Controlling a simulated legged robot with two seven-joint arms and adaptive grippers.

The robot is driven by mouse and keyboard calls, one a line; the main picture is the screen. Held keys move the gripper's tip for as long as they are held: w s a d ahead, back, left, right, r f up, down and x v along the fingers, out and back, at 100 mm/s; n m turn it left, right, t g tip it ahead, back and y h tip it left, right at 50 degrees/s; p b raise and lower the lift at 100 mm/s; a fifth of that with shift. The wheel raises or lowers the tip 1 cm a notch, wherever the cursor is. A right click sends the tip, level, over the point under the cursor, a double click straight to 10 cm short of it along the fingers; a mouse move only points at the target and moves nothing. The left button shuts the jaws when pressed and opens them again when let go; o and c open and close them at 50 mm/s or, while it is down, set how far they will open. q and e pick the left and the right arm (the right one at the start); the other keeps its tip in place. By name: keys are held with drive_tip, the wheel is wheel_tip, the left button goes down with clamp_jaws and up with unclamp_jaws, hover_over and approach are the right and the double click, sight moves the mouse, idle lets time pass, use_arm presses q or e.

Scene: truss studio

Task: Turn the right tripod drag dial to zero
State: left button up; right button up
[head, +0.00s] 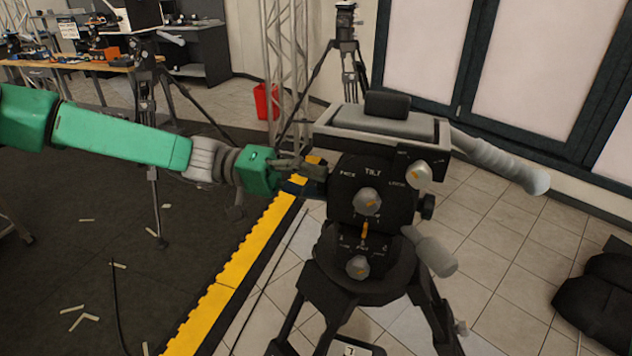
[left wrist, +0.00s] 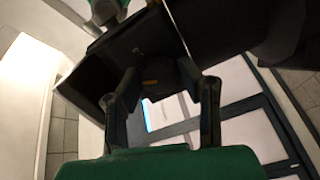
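A black tripod head on the nearest tripod (head: 345,290) fills the right middle of the head view. Its facing side carries a tilt dial (head: 367,201), a lock knob (head: 418,174) and a lower pan dial (head: 357,267), all grey with orange marks. My left gripper (head: 308,172) reaches the head's left side. In the left wrist view its two fingers (left wrist: 160,88) stand apart, one on each side of a dark round part with an orange mark (left wrist: 150,82). I cannot tell whether they press on it. My right gripper is not in view.
A grey pan handle (head: 500,165) sticks out to the right, and a shorter grey handle (head: 432,252) lies below it. Other tripods stand at the back (head: 345,45) and left (head: 147,95). A truss (head: 288,70) stands behind. A dark bag (head: 598,300) lies at right.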

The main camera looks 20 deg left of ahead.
use_arm(q)
drive_tip(key=shift+o, duration=0.2)
drive_tip(key=shift+s+d+f+n, duration=0.1)
drive_tip(key=shift+f+n, duration=0.1)
drive_tip(key=shift+n, duration=0.2)
drive_tip(key=n, duration=0.2)
drive_tip(key=shift+n, duration=0.4)
drive_tip(key=n+p, duration=0.1)
drive_tip(key=n, duration=0.3)
drive_tip(key=shift+d+p, duration=0.1)
drive_tip(key=shift+p, duration=0.3)
drive_tip(key=n+p, duration=0.2)
drive_tip(key=n, duration=0.3)
drive_tip(key=shift+n, duration=0.4)
drive_tip(key=shift+n+p, duration=1.15)
drive_tip(key=shift+n, duration=1.15)
drive_tip(key=o, duration=1.1)
drive_tip(key=shift+d+r, duration=0.1)
drive_tip(key=shift+d, duration=0.1)
